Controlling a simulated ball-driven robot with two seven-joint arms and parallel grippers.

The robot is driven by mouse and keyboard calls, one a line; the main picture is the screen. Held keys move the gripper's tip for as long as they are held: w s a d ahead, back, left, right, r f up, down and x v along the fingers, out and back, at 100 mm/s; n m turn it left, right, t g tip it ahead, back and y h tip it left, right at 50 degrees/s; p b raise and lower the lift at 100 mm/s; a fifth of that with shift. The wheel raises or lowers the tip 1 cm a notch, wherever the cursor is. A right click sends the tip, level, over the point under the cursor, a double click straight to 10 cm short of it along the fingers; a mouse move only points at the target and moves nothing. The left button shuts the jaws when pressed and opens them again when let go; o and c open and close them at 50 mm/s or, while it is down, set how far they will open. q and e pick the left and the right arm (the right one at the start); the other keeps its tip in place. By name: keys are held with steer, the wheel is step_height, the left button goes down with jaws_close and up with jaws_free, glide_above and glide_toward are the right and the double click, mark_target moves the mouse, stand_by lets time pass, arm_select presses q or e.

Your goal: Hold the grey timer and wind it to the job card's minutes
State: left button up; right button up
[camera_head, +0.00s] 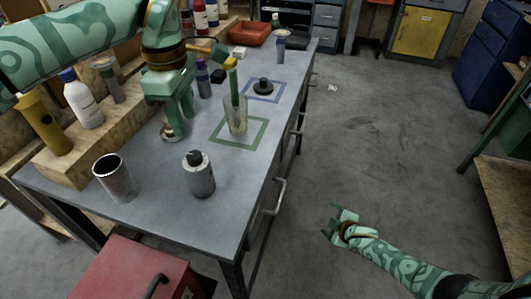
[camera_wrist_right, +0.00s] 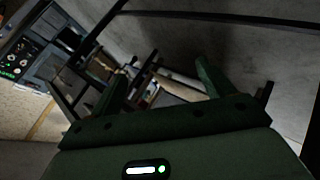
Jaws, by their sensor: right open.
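My left gripper (camera_head: 177,125) points down over the left part of the grey workbench (camera_head: 150,190). Its fingertips are at a small round object (camera_head: 165,136) with a pale rim, largely hidden by the fingers; I cannot tell whether this is the timer or whether it is gripped. A grey cylinder with a black top (camera_head: 201,177) stands upright nearer the front, apart from the gripper. A low dark round object with a knob (camera_head: 263,88) sits in the blue square. My right gripper (camera_head: 340,222) is open and empty beyond the bench's right side; its spread fingers show in the right wrist view (camera_wrist_right: 158,82). I cannot make out a job card.
A clear cup with a green stick (camera_head: 236,118) stands in the green square (camera_head: 222,139). An open metal cup (camera_head: 115,178) stands at the front left. A wooden rack (camera_head: 85,150) with bottles lines the left side. A red cabinet (camera_head: 120,270) stands in front.

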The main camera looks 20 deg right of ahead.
steer(key=w+a+r+n+t+y, duration=0.2)
steer(key=w+r+n+t+y, duration=0.3)
steer(key=w+r, duration=0.85)
steer(key=w+a+r+n+y, duration=0.1)
steer(key=a+r+n+y, duration=0.15)
steer(key=r+n, duration=0.35)
steer(key=a+r+n+g+y, duration=0.1)
steer(key=a+r+n, duration=0.3)
steer(key=r, duration=0.5)
steer(key=w+a+r+n+y, duration=0.1)
steer(key=a+r+n+y, duration=0.15)
steer(key=r+n, duration=0.35)
steer(key=n+g+y, duration=0.2)
steer(key=n+g, duration=0.7)
steer(key=n, duration=0.9)
glide_toward(200, 171)
steer(key=w+a+f, duration=0.2)
steer(key=a, duration=0.1)
steer(key=w+a+f, duration=0.2)
steer(key=f, duration=0.1)
steer(key=w+a+f, duration=0.2)
steer(key=a, duration=0.1)
steer(key=shift+w+a+f, duration=0.15)
steer(key=shift+a+f, duration=0.1)
steer(key=shift+a, duration=0.1)
